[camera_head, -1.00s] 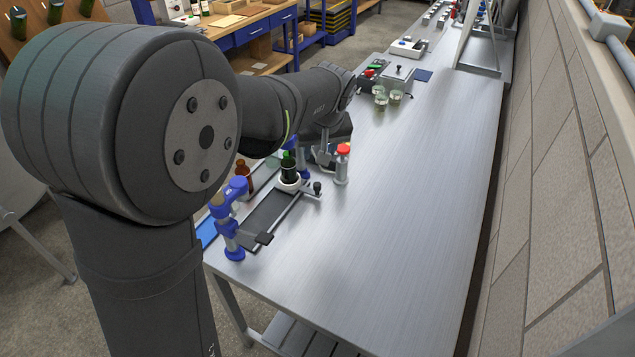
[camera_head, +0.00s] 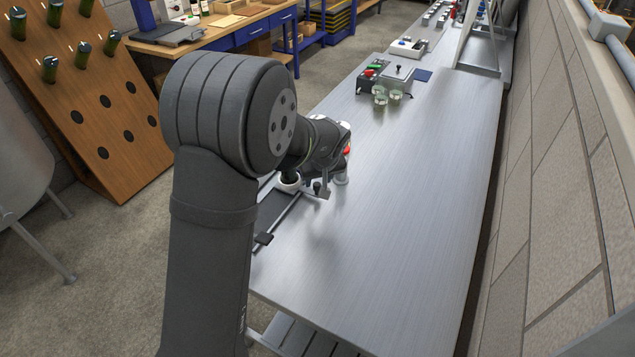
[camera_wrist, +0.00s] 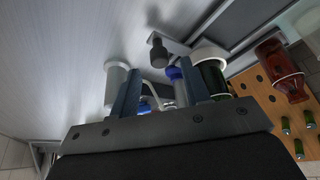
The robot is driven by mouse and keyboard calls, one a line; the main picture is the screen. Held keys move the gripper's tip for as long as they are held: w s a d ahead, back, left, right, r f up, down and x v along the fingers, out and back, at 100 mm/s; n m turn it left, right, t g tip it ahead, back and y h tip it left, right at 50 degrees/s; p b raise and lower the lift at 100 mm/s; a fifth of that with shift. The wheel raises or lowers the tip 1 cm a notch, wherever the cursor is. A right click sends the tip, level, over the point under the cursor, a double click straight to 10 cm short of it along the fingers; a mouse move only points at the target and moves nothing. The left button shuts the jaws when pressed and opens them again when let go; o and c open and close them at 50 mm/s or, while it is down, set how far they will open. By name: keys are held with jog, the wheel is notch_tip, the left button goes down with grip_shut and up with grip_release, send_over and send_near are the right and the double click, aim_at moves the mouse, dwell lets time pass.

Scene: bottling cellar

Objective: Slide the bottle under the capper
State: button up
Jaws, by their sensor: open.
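A dark green bottle (camera_wrist: 211,76) stands in a white round holder (camera_wrist: 208,53) on the slide track, just right of my gripper's right finger in the wrist view. In the head view the holder (camera_head: 288,185) shows beside my arm, with the bottle mostly hidden. My gripper (camera_wrist: 159,66) is open, its fingers apart, with no bottle between them. In the head view my arm hides the blue-clamped post.
A black knob (camera_wrist: 157,53) stands at the track's end, close to the fingertips. A pale cylinder (camera_wrist: 115,82) is beside the left finger. An amber bottle (camera_wrist: 278,72) lies further right. The bench's right side (camera_head: 420,200) is clear.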

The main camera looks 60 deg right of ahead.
jog(key=shift+x, duration=1.4)
jog(key=shift+c, duration=0.2)
grip_shut()
jog(key=shift+a, duration=0.15)
jog(key=a, duration=1.6)
